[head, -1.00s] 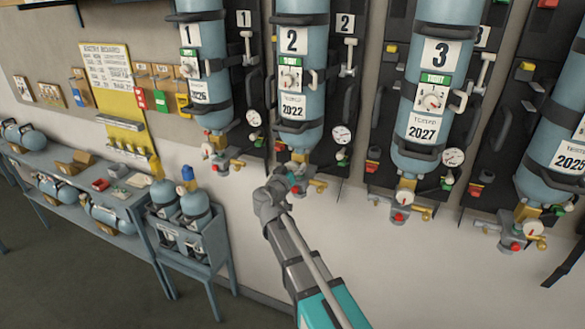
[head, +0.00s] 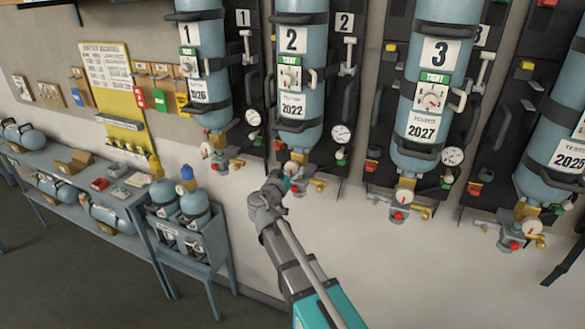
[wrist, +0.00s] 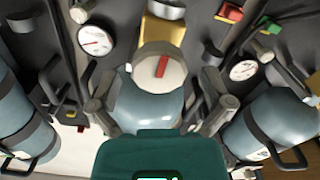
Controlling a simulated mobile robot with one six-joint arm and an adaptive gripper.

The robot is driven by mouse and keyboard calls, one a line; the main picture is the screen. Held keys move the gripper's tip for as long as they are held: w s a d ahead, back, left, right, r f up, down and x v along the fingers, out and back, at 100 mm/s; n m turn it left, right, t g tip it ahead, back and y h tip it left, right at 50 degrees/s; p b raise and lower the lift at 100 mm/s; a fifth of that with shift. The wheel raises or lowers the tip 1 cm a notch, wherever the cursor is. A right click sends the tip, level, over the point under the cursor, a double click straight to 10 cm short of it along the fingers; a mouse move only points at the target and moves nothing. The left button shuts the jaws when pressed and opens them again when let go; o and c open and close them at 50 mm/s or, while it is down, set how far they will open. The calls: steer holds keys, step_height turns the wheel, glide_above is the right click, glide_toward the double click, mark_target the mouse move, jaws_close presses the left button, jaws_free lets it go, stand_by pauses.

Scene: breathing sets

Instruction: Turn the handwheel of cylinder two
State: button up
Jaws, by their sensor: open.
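Cylinder two (head: 299,75) is a blue upright tank on the wall with a "2" label and a "2022" tag. At its lower end are brass fittings and a pale round handwheel (head: 291,168), partly behind my gripper (head: 283,182). In the wrist view the handwheel (wrist: 160,72) is a cream disc with a red bar across it, in front of a brass block (wrist: 163,31). My gripper (wrist: 158,95) is open, with one finger on each side of the wheel in this view. I cannot tell whether the fingers touch it.
Cylinder one (head: 202,60) hangs to the left and cylinder three (head: 432,80) to the right, with similar valves. A gauge (head: 341,134) sits beside cylinder two's lower end. A blue bench (head: 130,201) with small tanks stands lower left. The wall below the valves is bare.

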steer(key=v, duration=0.9)
steer(key=shift+s, duration=0.25)
steer(key=shift+a+r, duration=0.1)
steer(key=s+d+f+m+g+h+b, duration=0.25)
steer(key=d+f+g, duration=0.85)
steer(key=d, duration=0.8)
steer(key=s+d+f+n+g+y+b, duration=0.1)
steer(key=s+d+f+g+y, duration=0.2)
steer(key=s+f, duration=0.3)
steer(key=s+d+f+n+g+y+b, duration=0.2)
steer(key=s+d+f+g+y, duration=0.1)
steer(key=s+f, duration=0.4)
steer(key=shift+d+f+y, duration=0.25)
steer(key=shift+d+y, duration=0.55)
steer(key=shift+y, duration=0.55)
